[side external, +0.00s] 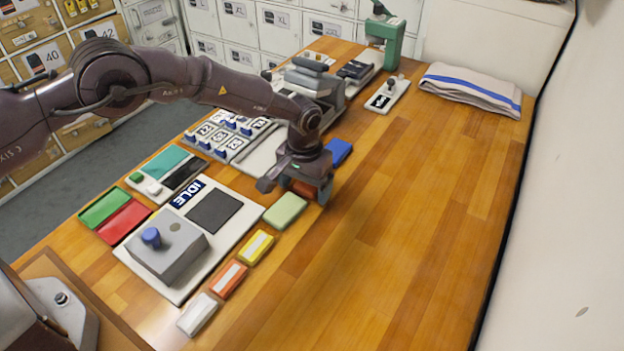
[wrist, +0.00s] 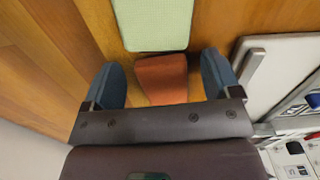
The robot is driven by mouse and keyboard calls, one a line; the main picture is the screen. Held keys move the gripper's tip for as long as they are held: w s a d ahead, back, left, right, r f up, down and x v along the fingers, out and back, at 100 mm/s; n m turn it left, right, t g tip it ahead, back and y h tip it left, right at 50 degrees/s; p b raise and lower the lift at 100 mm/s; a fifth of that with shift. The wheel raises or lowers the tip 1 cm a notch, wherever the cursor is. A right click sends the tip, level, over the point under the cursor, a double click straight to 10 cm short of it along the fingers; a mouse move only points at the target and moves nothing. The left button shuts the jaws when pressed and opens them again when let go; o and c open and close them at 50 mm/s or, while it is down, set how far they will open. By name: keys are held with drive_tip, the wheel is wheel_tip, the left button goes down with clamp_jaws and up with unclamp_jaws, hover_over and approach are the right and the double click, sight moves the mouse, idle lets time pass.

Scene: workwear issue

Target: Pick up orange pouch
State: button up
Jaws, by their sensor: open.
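The orange pouch (wrist: 162,80) lies on the wooden table in the wrist view, partly hidden by my gripper's body. My gripper (wrist: 163,70) is open, with one blue-grey finger on each side of the pouch and a gap between each finger and it. In the side external view the orange pouch (side external: 303,189) shows as a small patch under my gripper (side external: 298,188). The pale green pouch (side external: 285,211) lies right beside it, and also shows in the wrist view (wrist: 153,24).
A blue pouch (side external: 338,152) lies just behind my gripper. Yellow (side external: 255,248), orange-and-white (side external: 229,279) and white (side external: 197,314) items line the front. A white panel with a grey box (side external: 168,252) is at left. The table's right side is clear up to a folded cloth (side external: 470,88).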

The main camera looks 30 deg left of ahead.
drive_tip(key=c, duration=1)
drive_tip(key=shift+r, duration=0.1)
